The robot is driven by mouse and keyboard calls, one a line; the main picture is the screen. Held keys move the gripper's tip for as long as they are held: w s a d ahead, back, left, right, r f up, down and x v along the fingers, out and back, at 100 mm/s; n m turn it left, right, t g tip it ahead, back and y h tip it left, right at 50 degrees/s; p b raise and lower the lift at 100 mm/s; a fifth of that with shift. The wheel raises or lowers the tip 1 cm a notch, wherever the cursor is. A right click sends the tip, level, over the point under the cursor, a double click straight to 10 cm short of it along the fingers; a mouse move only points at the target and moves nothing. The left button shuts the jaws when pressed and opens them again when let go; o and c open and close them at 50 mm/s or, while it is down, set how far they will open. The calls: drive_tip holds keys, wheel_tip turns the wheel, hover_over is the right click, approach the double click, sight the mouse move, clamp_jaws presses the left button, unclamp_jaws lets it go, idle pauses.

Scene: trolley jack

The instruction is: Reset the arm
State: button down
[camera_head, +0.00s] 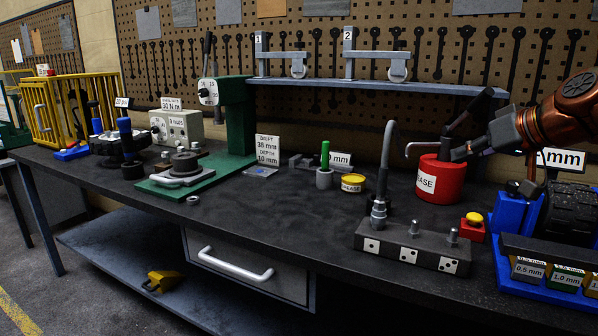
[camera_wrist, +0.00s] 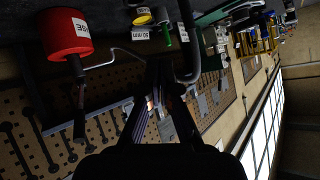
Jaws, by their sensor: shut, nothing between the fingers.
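My copper-coloured arm (camera_head: 570,105) reaches in from the right edge of the head view. My gripper (camera_head: 458,152) is shut and empty, held beside the upper part of the red grease can (camera_head: 436,182), near its thin bent spout. I cannot tell whether it touches the can. In the wrist view the closed dark fingers (camera_wrist: 160,75) point up the picture, with the red can (camera_wrist: 64,34) to their left and the grey curved hose (camera_wrist: 188,45) to their right.
A dark block with dice-marked faces (camera_head: 412,251) holds the upright hose. A green press (camera_head: 236,120) is at left. The bench middle (camera_head: 270,215) is mostly clear.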

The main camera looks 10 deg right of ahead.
drive_tip(key=s+a+f+n+g, duration=0.1)
drive_tip(key=s+a+f+g, duration=0.3)
drive_tip(key=a+f, duration=0.55)
drive_tip(key=s+a+f+n+g, duration=0.1)
drive_tip(key=s+a+f+g, duration=0.2)
drive_tip(key=a+f, duration=0.65)
drive_tip(key=s+a+f+m+g+h, duration=0.15)
drive_tip(key=s+f+g, duration=0.25)
drive_tip(key=s+f, duration=0.6)
drive_tip(key=s+a+f+m+g+h, duration=0.1)
drive_tip(key=s+a+f+g+h, duration=0.15)
drive_tip(key=s+f, duration=0.8)
wheel_tip(320, 180, up, 22)
drive_tip(key=s+p, duration=0.1)
drive_tip(key=p, duration=1.5)
drive_tip(key=shift+s+d+f+t+y, duration=0.2)
drive_tip(key=shift+s+d+t+y, duration=0.1)
drive_tip(key=shift+s+d+t, duration=0.1)
drive_tip(key=shift+n, duration=0.25)
